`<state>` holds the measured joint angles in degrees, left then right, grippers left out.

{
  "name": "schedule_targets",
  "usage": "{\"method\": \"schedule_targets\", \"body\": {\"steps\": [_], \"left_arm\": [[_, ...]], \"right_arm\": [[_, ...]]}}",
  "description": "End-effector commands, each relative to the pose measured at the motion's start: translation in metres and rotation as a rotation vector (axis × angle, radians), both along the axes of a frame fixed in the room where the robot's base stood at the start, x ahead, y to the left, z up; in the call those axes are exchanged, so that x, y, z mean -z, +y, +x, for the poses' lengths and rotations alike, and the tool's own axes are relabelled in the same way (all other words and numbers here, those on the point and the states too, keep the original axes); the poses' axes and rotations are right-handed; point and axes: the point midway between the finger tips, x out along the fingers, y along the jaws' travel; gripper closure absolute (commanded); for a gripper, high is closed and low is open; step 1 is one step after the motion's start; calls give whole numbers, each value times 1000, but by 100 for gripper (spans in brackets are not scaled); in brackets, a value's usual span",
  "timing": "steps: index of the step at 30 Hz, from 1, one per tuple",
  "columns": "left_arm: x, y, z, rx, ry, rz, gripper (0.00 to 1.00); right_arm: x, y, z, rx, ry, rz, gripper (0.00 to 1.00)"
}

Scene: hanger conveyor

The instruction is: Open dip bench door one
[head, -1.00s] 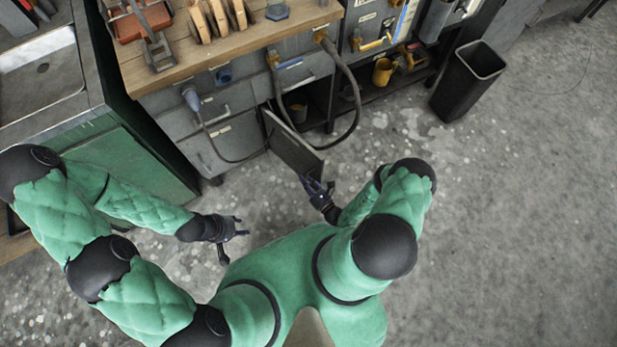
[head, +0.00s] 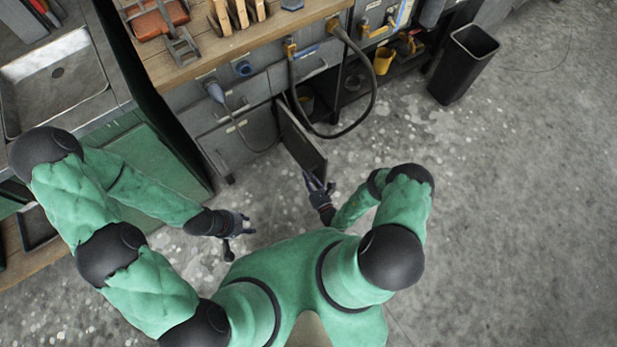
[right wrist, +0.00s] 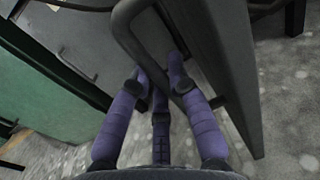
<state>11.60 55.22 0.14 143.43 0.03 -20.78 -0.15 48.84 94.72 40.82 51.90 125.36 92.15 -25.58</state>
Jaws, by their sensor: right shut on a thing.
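A dark grey cabinet door (head: 301,143) stands swung out from the front of the workbench (head: 240,145), with the dark opening of the cupboard showing behind it. My right gripper (head: 319,184) is at the door's outer edge. In the right wrist view the door (right wrist: 222,60) fills the upper right, and its bar handle (right wrist: 142,48) runs between my purple fingers (right wrist: 160,90), which are closed around it. My left gripper (head: 240,226) hangs empty over the floor, apart from the bench; its fingers look spread.
A green cabinet with a sink (head: 60,85) stands at the left. A black bin (head: 463,62) stands on the floor at the upper right. A dark hose (head: 372,100) loops down in front of the bench near the door. The floor at the right is clear.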

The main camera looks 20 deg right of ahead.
Motion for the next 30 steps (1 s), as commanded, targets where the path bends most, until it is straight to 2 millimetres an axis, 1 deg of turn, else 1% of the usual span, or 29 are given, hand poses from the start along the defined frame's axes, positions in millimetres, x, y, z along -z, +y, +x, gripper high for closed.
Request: {"method": "schedule_targets", "body": {"steps": [3, 4, 5, 14, 17, 20, 30], "left_arm": [[0, 0, 0, 0, 0, 0, 60], [0, 0, 0, 0, 0, 0, 60], [0, 0, 0, 0, 0, 0, 60], [0, 0, 0, 0, 0, 0, 60], [0, 0, 0, 0, 0, 0, 60], [0, 0, 0, 0, 0, 0, 60], [0, 0, 0, 0, 0, 0, 60]], "right_arm": [[-1, -2, 2, 0, -4, -6, 100], [-1, -2, 2, 0, -4, -6, 74], [-1, -2, 2, 0, -4, -6, 70], [0, -1, 1, 0, -1, -3, 70], [0, -2, -3, 0, 0, -2, 70], [1, -4, -12, 3, 1, -1, 70], [1, -10, -65, 5, 1, -1, 70]]}}
